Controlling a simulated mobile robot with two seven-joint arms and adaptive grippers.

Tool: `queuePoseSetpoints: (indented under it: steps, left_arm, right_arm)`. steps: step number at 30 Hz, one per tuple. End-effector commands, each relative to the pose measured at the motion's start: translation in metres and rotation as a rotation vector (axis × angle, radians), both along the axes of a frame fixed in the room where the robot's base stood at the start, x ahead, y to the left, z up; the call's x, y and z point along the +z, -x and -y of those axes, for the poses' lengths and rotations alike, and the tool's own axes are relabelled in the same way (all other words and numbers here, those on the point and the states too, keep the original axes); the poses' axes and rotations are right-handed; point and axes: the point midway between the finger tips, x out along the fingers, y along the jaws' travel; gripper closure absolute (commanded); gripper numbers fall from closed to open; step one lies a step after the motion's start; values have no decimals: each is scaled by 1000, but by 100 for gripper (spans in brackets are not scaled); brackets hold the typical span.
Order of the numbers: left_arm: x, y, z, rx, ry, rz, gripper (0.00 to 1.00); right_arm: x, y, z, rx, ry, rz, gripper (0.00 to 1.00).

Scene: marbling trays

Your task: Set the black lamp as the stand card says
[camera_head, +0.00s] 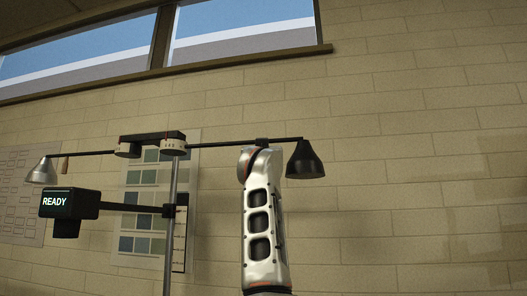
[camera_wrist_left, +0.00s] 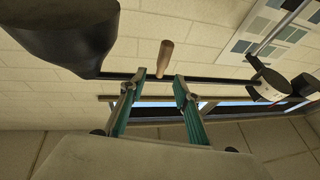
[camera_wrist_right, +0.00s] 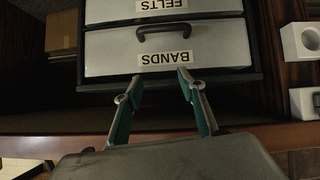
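The black lamp (camera_head: 305,160) hangs shade-down at the right end of a thin dark bar on the stand (camera_head: 173,220). In the left wrist view the lamp (camera_wrist_left: 70,30) is large at the upper left. A wooden handle (camera_wrist_left: 165,57) is on its bar (camera_wrist_left: 225,80). My left gripper (camera_wrist_left: 160,80) is open at the bar, with the handle between and beyond its fingertips; I see gaps beside the handle. In the head view my arm hides the handle. My right gripper (camera_wrist_right: 160,78) is open and empty before drawers. No readable stand card shows.
A pale lamp (camera_head: 41,172) hangs on the stand's left bar. Pale marked collars (camera_head: 173,148) join the bars to the stand. A black box (camera_head: 70,203) reads "READY". A swatch chart (camera_head: 145,177) is on the wall. The right wrist view shows a drawer labelled BANDS (camera_wrist_right: 110,55).

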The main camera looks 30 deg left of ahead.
Motion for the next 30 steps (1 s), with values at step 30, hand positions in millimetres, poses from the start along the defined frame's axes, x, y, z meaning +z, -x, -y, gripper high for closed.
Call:
queuePoseSetpoints:
  steps: [30]
  left_arm:
    - [24, -55, -28, 0, 1, -2, 100]
  right_arm:
    - [35, -1, 2, 2, 5, 5, 60]
